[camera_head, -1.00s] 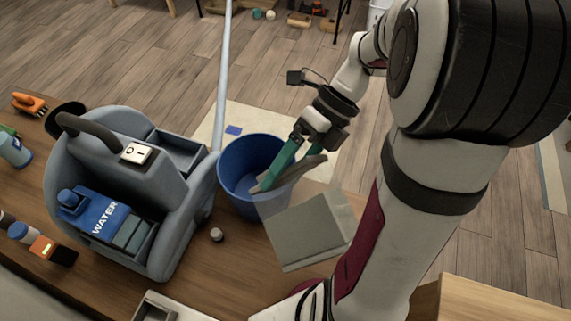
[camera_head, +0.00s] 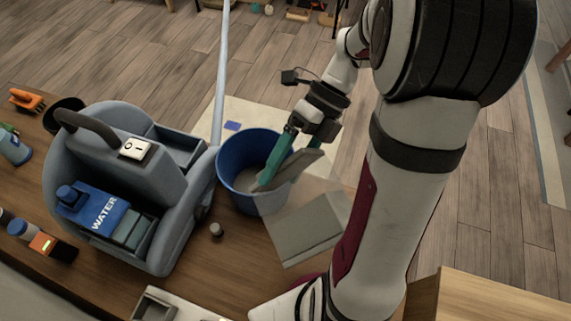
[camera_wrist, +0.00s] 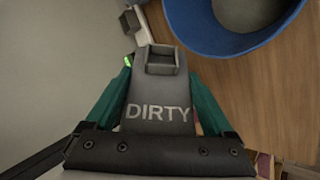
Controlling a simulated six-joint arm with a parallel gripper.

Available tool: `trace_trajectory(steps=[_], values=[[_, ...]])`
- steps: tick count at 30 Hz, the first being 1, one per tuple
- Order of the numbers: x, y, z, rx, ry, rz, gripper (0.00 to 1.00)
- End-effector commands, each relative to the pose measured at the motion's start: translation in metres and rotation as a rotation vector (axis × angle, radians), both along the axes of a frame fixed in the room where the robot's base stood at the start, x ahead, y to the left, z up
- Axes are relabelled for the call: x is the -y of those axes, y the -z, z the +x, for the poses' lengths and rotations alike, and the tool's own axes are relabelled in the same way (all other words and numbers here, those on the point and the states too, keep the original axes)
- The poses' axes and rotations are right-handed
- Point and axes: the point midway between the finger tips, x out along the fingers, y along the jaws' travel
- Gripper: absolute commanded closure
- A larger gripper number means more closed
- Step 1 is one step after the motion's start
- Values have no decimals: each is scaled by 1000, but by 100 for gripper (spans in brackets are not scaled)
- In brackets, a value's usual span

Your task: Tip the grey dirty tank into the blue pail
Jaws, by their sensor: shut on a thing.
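The grey tank (camera_head: 308,228), marked DIRTY in the wrist view (camera_wrist: 158,113), is held by my gripper (camera_head: 270,180). Its pale, see-through body is tilted at the right front of the blue pail (camera_head: 229,195) and overlaps the pail's rim in the head view. My gripper's teal fingers are shut on the tank, one on each side in the wrist view. The pail stands upright, and its open mouth shows at the upper right of the wrist view (camera_wrist: 193,30). A greyish area shows inside it; I cannot tell whether it is liquid. Fingers partly hide the pail's inside.
The cleaning machine (camera_head: 120,160) with a blue WATER tank (camera_head: 97,212) stands left of the pail, its pale hose or pole (camera_head: 221,80) rising behind. A small round cap (camera_head: 216,230) lies before the pail. A wooden box edge (camera_head: 490,295) is at the lower right.

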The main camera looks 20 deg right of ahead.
Motion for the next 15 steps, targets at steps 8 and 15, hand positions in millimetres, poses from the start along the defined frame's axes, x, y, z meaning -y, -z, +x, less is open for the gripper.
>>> trace_trajectory(steps=[8, 15], values=[[0, 0, 0, -5, 1, 1, 100], [0, 5, 1, -71, 0, 0, 100]])
